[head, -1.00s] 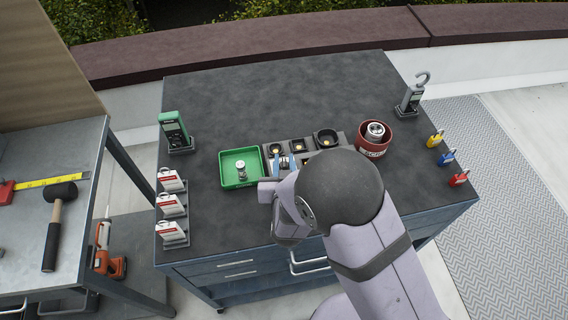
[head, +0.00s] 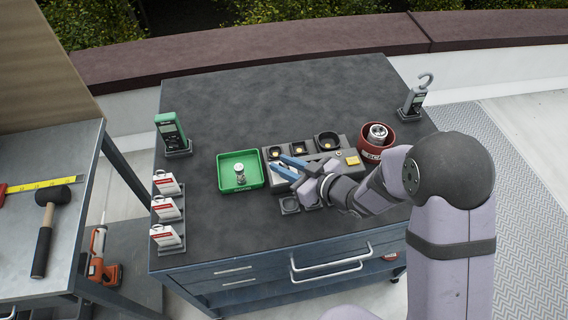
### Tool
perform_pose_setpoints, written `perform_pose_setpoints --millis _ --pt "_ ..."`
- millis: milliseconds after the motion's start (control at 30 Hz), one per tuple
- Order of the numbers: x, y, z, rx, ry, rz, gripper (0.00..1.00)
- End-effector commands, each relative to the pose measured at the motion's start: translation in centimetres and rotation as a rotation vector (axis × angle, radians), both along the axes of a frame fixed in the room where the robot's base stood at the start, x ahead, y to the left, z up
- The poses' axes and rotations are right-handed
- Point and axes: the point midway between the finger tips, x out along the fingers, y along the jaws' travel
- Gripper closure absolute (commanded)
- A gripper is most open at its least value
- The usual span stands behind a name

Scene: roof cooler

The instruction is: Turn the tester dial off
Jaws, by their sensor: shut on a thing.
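The grey tester block (head: 322,157) stands in the middle of the dark worktop, with several round dark sockets along its back row and a yellow patch at its right. My gripper (head: 283,167) has blue fingers and reaches in from the right, over the block's front left. It is shut on a small part there, which I take to be the tester dial. The fingers mostly cover the dial, so its setting cannot be read. Small dark square holders (head: 289,205) lie just in front of the block.
A green tray (head: 223,184) with a small metal part is left of the block. A red bowl (head: 365,155) with a metal cylinder is right. A green meter (head: 170,131), white-and-red boxes (head: 165,208) and a hooked grey device (head: 415,99) stand near the edges. The back worktop is clear.

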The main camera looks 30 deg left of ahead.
Motion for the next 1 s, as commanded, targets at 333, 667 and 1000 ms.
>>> perform_pose_setpoints --millis 333,667,1000 --pt "0.29 -0.02 0.24 0.001 -0.003 0.267 1.0" --pt "0.13 0.06 0.17 0.003 -0.003 0.46 1.0" --pt "0.09 0.09 0.17 0.003 -0.002 0.523 1.0"
